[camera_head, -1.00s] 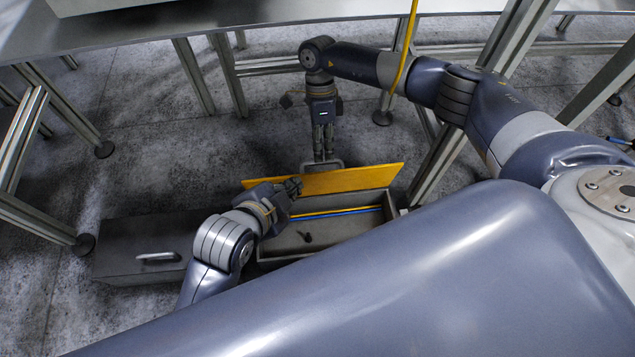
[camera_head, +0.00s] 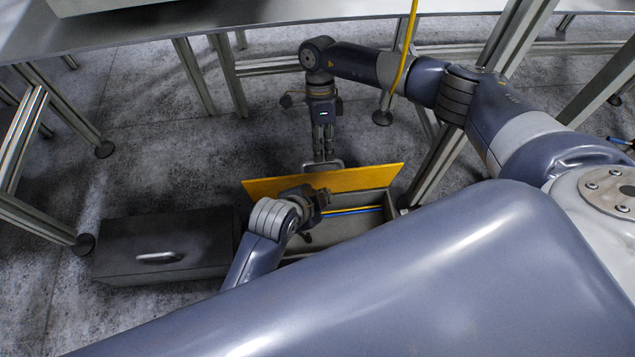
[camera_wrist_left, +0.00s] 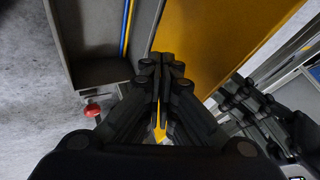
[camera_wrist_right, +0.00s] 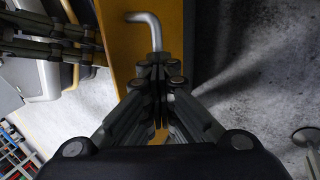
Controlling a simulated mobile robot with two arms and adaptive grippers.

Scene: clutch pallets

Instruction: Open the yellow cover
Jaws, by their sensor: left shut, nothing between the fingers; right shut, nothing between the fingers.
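The yellow cover (camera_head: 350,180) stands raised and tilted along the far side of an open grey box (camera_head: 392,205). In the left wrist view the cover (camera_wrist_left: 205,40) fills the upper middle, and the box (camera_wrist_left: 100,72) shows at left. My left gripper (camera_head: 325,196) is shut and empty over the box, on the inner side of the cover. My right gripper (camera_head: 322,158) is shut and points down at the cover's outer side, by its grey handle (camera_head: 338,164). In the right wrist view the handle (camera_wrist_right: 150,25) lies just ahead of the fingertips (camera_wrist_right: 157,62); contact is unclear.
A second grey box (camera_head: 150,245) with a closed lid and a handle stands to the left. Blue and yellow rods (camera_head: 355,210) lie in the open box. Metal table legs (camera_head: 190,75) stand behind; the floor between is clear.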

